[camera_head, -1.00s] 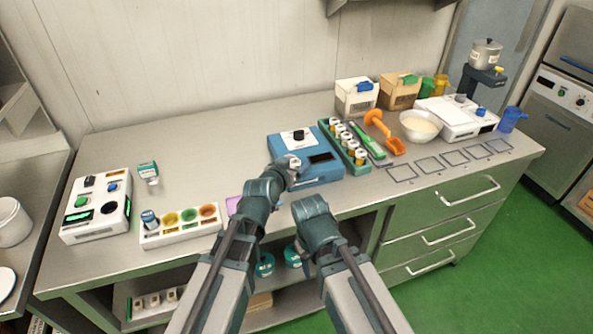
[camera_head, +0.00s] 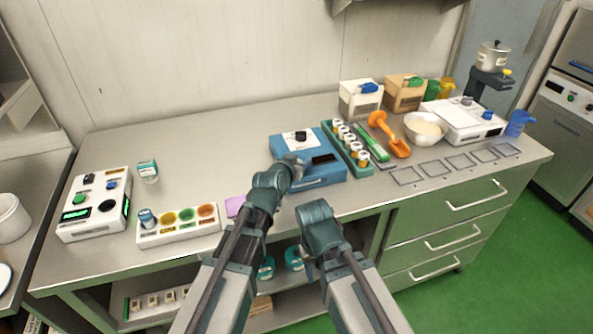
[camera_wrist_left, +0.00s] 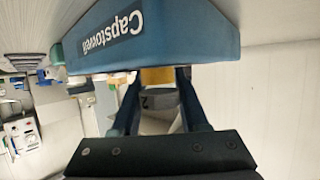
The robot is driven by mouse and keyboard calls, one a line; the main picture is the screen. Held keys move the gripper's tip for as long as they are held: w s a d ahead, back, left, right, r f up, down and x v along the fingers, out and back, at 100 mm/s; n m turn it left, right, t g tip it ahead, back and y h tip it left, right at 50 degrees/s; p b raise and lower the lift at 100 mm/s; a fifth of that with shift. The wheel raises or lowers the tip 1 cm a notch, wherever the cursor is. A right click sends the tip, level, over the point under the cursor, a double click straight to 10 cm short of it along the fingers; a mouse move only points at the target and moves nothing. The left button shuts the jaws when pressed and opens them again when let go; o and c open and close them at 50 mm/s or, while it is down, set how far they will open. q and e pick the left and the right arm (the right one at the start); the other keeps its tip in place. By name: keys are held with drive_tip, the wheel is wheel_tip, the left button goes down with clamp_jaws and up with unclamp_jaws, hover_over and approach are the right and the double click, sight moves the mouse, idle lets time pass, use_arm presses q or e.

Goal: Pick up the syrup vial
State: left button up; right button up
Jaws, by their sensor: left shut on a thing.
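My left gripper (camera_head: 298,167) is at the front of the blue capping machine (camera_head: 325,172). In the left wrist view its fingers (camera_wrist_left: 158,85) are shut around a small vial (camera_wrist_left: 157,98) with a grey-white band marked "2" and an amber-yellow part beside the blue machine (camera_wrist_left: 150,40). Whether the vial touches the machine cannot be told. The head view hardly shows the vial behind the gripper. Several similar white-capped amber vials (camera_head: 352,146) stand in the green rack right of the machine. My right gripper (camera_head: 308,268) hangs low before the counter; its jaws are unclear.
A green tool and an orange scoop (camera_head: 389,135) lie right of the rack, near a bowl of pale powder (camera_head: 425,128). A tray with coloured wells (camera_head: 178,226) and a white device (camera_head: 95,205) stand at left.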

use_arm(q)
clamp_jaws()
drive_tip(key=shift+r, duration=0.15)
use_arm(e)
drive_tip(key=shift+r, duration=0.2)
